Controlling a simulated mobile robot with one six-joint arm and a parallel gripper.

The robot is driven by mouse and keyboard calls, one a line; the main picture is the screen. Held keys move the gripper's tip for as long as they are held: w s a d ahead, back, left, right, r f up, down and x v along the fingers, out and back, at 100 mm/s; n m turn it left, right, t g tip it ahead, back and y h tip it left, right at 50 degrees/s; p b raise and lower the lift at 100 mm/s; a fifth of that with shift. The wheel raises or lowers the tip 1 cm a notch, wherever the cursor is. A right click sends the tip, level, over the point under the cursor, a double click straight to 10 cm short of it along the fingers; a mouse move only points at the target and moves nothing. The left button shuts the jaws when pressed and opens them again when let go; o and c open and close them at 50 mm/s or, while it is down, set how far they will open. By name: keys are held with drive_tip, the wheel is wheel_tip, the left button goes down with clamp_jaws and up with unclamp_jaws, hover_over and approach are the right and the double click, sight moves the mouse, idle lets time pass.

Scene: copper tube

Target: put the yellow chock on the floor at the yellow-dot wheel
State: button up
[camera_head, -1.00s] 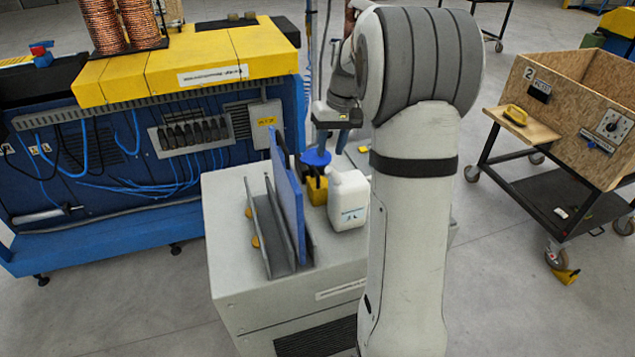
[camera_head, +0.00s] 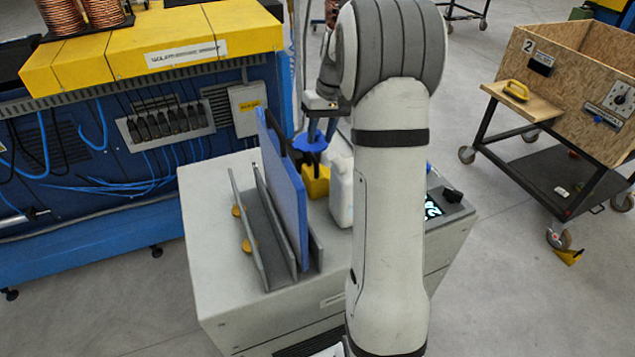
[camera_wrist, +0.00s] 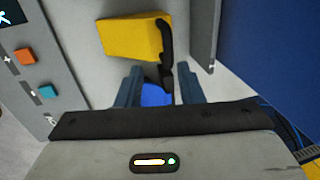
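A yellow chock (camera_head: 316,181) with a black handle sits on top of the grey cabinet (camera_head: 215,290). It lies between a blue upright panel and a white jug. In the wrist view the chock (camera_wrist: 132,38) is at the top centre, its black handle on its right side. In the head view my gripper (camera_head: 321,130) is above and behind the chock. A wheel (camera_head: 557,237) of the wooden cart shows at right; I cannot make out a yellow dot on it.
A blue panel (camera_head: 284,190) stands in grey slots left of the chock. The white jug (camera_head: 341,190) is right of it, partly behind my arm. Another yellow chock (camera_head: 569,256) is on the floor at the cart wheel. Open floor separates cabinet and cart.

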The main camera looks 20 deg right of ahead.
sight(313, 155)
drive_tip(key=f, duration=0.2)
drive_tip(key=a+f+p, duration=0.1)
drive_tip(key=f, duration=0.1)
drive_tip(key=a+f+p, duration=0.1)
drive_tip(key=f, duration=0.1)
drive_tip(key=shift+s+a, duration=0.15)
drive_tip(key=shift+a, duration=0.1)
drive_tip(key=shift+f, duration=0.45)
clamp_jaws()
drive_tip(key=shift+r, duration=0.1)
